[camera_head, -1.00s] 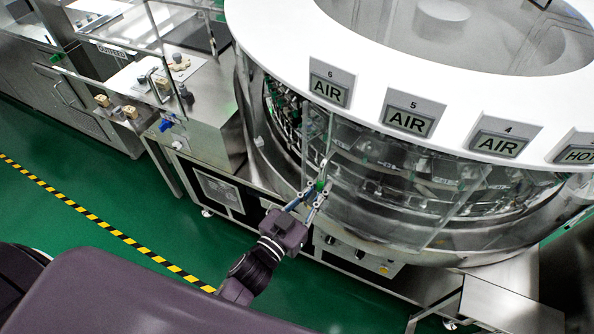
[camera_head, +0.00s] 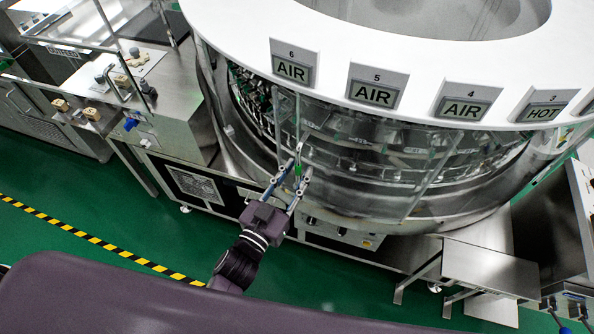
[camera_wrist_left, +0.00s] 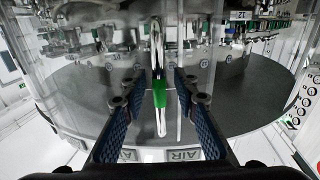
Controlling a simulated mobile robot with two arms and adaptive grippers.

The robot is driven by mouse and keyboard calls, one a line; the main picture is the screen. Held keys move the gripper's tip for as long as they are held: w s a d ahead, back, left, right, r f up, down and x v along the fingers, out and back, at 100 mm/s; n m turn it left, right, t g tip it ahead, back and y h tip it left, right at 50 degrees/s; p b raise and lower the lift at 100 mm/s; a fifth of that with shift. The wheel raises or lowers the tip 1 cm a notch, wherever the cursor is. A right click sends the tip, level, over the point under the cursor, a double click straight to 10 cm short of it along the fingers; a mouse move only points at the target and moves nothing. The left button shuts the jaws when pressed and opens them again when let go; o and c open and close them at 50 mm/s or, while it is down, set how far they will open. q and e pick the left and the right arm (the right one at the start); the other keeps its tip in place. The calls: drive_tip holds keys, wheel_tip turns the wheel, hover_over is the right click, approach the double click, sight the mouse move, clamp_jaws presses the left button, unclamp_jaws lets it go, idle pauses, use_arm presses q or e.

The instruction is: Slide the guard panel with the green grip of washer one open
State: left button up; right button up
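The clear curved guard panel (camera_head: 365,185) covers the front of the round washer below the AIR signs. Its upright bar handle with the green grip (camera_head: 298,170) is near the panel's left edge. In the left wrist view the green grip (camera_wrist_left: 159,95) is upright between the fingers, with a gap on each side. My left gripper (camera_head: 291,176) is open, its two fingers either side of the handle. In the left wrist view the fingers of the left gripper (camera_wrist_left: 158,101) are wide apart and do not appear to touch the grip. My right gripper is not in view.
The white washer top (camera_head: 240,45) carries AIR and HOT signs. A steel counter (camera_head: 180,105) with small fittings stands to the left. A steel side table (camera_head: 490,265) is at lower right. Green floor with a yellow-black strip (camera_head: 95,240) is clear in front.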

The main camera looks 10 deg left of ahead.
use_arm(q)
drive_tip(key=v, duration=1.1)
drive_tip(key=shift+s, duration=0.25)
drive_tip(key=s+a+f+g+y+b, duration=0.1)
drive_tip(key=s+f+g, duration=0.1)
drive_tip(key=f, duration=0.9)
drive_tip(key=s+a+f+n+g+y+b, duration=0.1)
drive_tip(key=s+a+f+g, duration=0.15)
drive_tip(key=f, duration=0.85)
drive_tip(key=s+f+g+y+b, duration=0.1)
drive_tip(key=s+f+g, duration=0.1)
drive_tip(key=f, duration=0.9)
drive_tip(key=s+a+f+g+y+b, duration=0.1)
drive_tip(key=s+a+f+g, duration=0.3)
drive_tip(key=s+f, duration=0.7)
drive_tip(key=s+a+f+g+y+b, duration=0.1)
drive_tip(key=s+a+f+g, duration=0.3)
drive_tip(key=s+f, duration=0.7)
drive_tip(key=shift+s+a+f+g+y+b, duration=0.2)
drive_tip(key=shift+s+f+g+y+b, duration=0.1)
drive_tip(key=shift+s+g+b, duration=0.45)
